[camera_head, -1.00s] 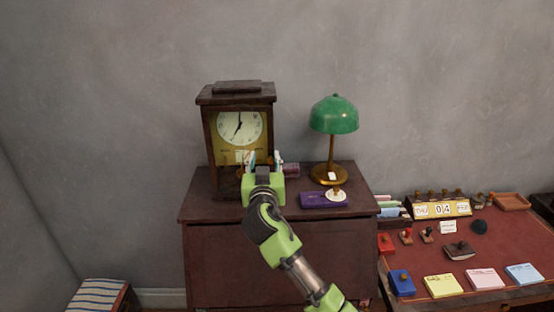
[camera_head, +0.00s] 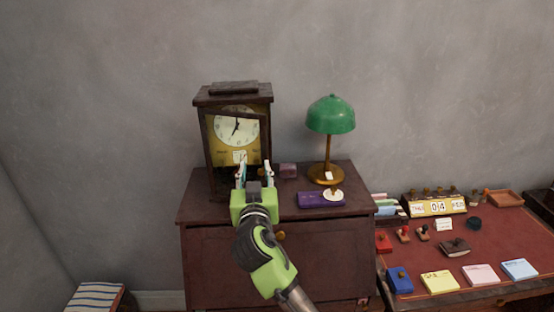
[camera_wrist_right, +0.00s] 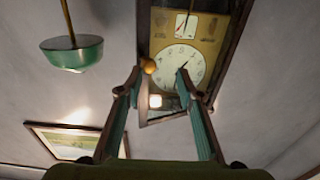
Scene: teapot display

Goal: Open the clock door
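The clock (camera_head: 236,92) stands on the dark cabinet, its white dial (camera_head: 236,128) facing me. Its framed door (camera_head: 206,140) appears slightly ajar, with its top bar crossing the dial in the head view. My right gripper (camera_head: 254,166) is open in front of the clock's lower part, its two fingers apart. In the right wrist view, which is upside down, a round orange-brown knob (camera_wrist_right: 148,66) shows close to the left fingertip of the open gripper (camera_wrist_right: 158,78). Whether they touch is unclear. My left gripper is not in view.
A green lamp (camera_head: 331,115) stands to the right of the clock. A purple box (camera_head: 314,200) lies in front of it on the cabinet top (camera_head: 361,190). A red-topped desk (camera_head: 500,240) with stamps and notepads is at the right. Room left of the clock is free.

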